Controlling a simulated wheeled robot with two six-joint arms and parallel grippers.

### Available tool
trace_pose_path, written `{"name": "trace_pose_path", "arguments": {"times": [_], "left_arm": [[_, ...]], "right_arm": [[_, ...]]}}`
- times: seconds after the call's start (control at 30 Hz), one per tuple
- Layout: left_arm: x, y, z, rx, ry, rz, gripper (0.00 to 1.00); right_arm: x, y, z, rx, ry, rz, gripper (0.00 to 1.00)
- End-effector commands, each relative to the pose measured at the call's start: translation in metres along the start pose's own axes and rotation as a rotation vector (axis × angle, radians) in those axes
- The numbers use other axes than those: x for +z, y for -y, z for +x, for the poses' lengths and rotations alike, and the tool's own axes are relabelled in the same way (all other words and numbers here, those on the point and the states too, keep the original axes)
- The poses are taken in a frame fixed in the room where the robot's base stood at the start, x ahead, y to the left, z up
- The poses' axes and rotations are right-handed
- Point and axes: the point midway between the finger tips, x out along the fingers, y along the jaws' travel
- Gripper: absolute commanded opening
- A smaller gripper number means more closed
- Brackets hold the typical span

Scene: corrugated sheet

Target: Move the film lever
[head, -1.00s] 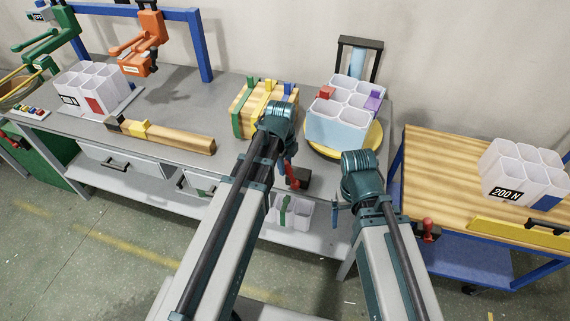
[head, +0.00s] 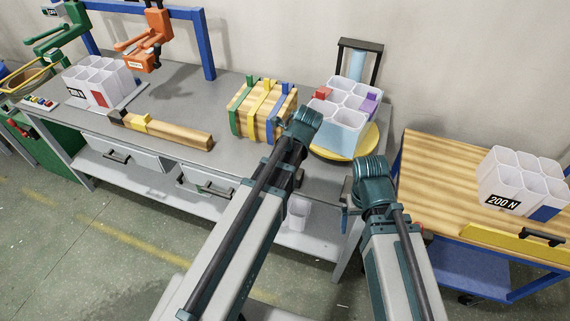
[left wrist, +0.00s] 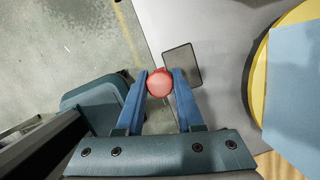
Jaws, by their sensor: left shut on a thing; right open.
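In the left wrist view, a round red knob (left wrist: 160,83) sits between the two blue fingers of my left gripper (left wrist: 160,80), which is shut on it. A dark rectangular plate (left wrist: 182,63) lies just beyond the knob at the grey table's edge. I take the knob to be the film lever's end; its shaft is not visible. In the head view my left arm hides the left gripper and the lever. My right gripper (head: 346,200) is open and shows only partly, in front of the table's right end, apart from the lever.
A yellow round base (head: 356,146) carries a light-blue block with white cups (head: 350,95). A strapped wooden crate (head: 243,116) stands left of it. A wooden cart (head: 440,175) with a white cup block (head: 512,165) is at right.

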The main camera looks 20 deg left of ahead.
Motion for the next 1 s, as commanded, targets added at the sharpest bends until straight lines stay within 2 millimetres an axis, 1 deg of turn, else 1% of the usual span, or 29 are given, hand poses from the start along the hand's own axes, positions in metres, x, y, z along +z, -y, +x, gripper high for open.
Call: {"name": "trace_pose_path", "arguments": {"times": [0.03,0.13,0.3,0.6,0.8,1.0], "left_arm": [[-0.002,-0.001,0.003,0.011,0.036,0.007,0.0],[-0.006,0.001,0.004,0.031,0.114,0.016,0.0],[-0.019,0.005,0.002,0.061,0.239,0.029,0.0],[-0.033,0.008,0.001,0.1,0.39,0.039,0.0],[-0.037,0.008,0.0,0.113,0.437,0.043,0.0],[-0.038,0.008,-0.002,0.116,0.452,0.043,0.0]], "right_arm": [[0.0,0.0,0.006,0.0,0.0,0.0,0.94],[-0.001,0.001,0.014,0.0,0.0,0.0,0.94],[-0.002,0.003,0.029,0.0,0.0,0.0,0.94],[-0.003,0.005,0.052,0.0,0.0,0.0,0.94],[-0.003,0.005,0.058,0.0,0.0,0.0,0.94],[-0.003,0.006,0.06,0.0,0.0,0.0,0.94]]}}
